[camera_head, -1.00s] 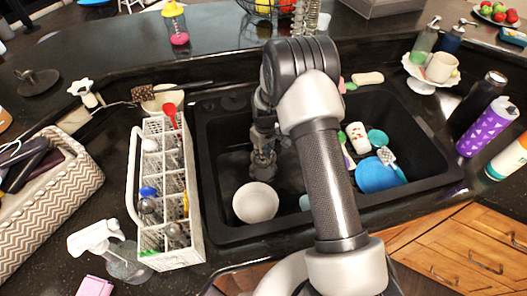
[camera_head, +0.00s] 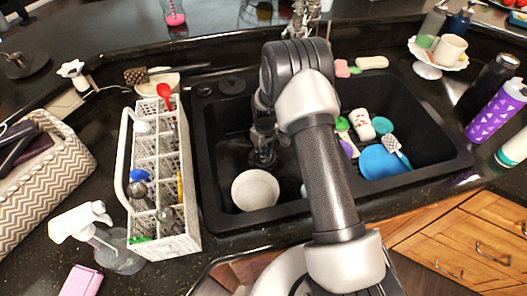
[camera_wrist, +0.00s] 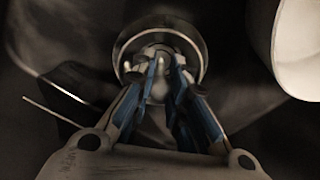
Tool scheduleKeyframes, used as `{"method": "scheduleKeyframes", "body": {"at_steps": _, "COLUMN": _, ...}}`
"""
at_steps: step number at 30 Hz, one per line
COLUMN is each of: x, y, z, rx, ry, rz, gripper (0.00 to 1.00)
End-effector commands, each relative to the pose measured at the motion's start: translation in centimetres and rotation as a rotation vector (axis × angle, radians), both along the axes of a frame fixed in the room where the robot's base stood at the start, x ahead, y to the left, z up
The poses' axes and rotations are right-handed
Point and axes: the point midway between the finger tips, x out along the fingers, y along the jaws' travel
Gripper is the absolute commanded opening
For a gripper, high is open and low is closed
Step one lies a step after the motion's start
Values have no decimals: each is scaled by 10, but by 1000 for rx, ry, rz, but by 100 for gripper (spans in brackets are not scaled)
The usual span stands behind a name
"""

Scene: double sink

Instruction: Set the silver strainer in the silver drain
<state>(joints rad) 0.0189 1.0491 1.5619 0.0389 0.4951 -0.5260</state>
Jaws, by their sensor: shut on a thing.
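My gripper (camera_head: 262,158) points down into the left basin of the dark sink, just behind a white bowl (camera_head: 255,190). In the wrist view, its blue-sided fingers (camera_wrist: 163,68) close together on the silver strainer (camera_wrist: 158,90), at the centre of round silver rims. The outer silver ring (camera_wrist: 203,50) surrounds the fingertips; I cannot tell whether it is the strainer's edge or the drain's. In the head view the gripper hides most of the strainer and drain, so how the strainer sits is unclear.
The white bowl also shows at the wrist view's upper right (camera_wrist: 300,45), close to the gripper. A divided white rack (camera_head: 160,180) stands left of the sink. The right basin holds a blue plate (camera_head: 384,162) and cups. A spray bottle (camera_head: 98,235) stands at front left.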

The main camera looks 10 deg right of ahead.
Motion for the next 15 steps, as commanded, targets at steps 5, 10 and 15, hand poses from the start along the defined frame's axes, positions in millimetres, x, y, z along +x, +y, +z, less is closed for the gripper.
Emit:
{"method": "scheduleKeyframes", "body": {"at_steps": 5, "x": 0, "y": 0, "z": 1, "rx": 0, "ry": 0, "rz": 0, "gripper": 0}}
{"method": "scheduleKeyframes", "body": {"at_steps": 10, "x": 0, "y": 0, "z": -2, "rx": 0, "ry": 0, "rz": 0, "gripper": 0}}
{"method": "scheduleKeyframes", "body": {"at_steps": 15, "x": 0, "y": 0, "z": -7, "rx": 0, "ry": 0, "rz": 0, "gripper": 0}}
